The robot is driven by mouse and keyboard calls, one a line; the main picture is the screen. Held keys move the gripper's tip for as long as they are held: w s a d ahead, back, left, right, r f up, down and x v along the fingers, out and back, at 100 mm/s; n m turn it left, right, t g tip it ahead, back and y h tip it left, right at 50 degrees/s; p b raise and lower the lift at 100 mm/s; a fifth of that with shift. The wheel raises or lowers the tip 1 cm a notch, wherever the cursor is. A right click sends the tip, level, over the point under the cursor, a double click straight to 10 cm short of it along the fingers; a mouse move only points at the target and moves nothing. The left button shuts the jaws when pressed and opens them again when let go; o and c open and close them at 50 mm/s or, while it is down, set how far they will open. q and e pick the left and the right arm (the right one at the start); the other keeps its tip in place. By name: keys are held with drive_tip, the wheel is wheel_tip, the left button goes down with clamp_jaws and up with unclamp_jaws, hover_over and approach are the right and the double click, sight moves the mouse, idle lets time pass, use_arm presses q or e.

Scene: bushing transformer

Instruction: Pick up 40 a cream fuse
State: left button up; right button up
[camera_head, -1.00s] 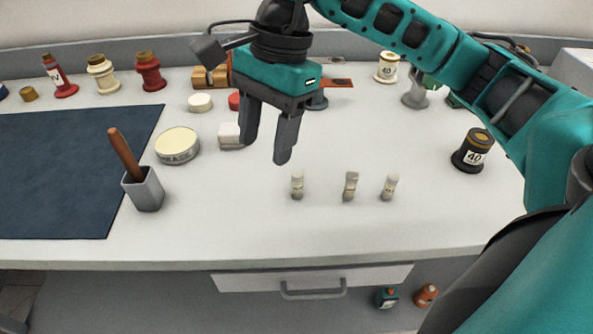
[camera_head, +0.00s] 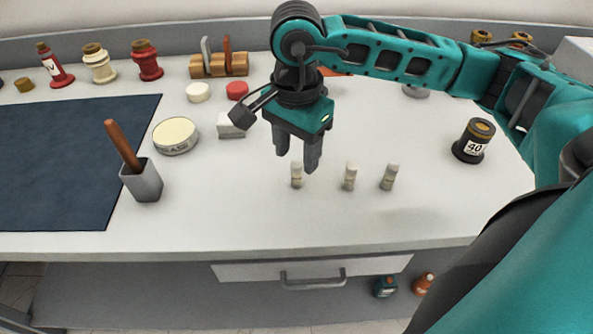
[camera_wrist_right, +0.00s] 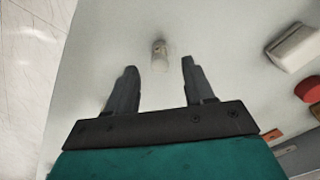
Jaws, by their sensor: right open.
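Three small cream fuses stand upright in a row on the white table: the left fuse (camera_head: 297,175), the middle fuse (camera_head: 350,176) and the right fuse (camera_head: 389,177). My right gripper (camera_head: 296,160) is open and empty, pointing down above and just behind the left fuse in the head view. In the right wrist view a single cream fuse (camera_wrist_right: 160,56) stands ahead of the open fingers (camera_wrist_right: 158,70), between their lines and not touching them. My left gripper is not in view.
A black jar marked 40 (camera_head: 474,141) stands to the right. To the left are a round cream tin (camera_head: 175,136), a white block (camera_head: 230,126), a grey cup with a brown handle (camera_head: 142,181) and a dark mat (camera_head: 70,165). The table in front of the fuses is clear.

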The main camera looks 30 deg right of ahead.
sight(297, 175)
drive_tip(key=shift+f, duration=1.3)
clamp_jaws()
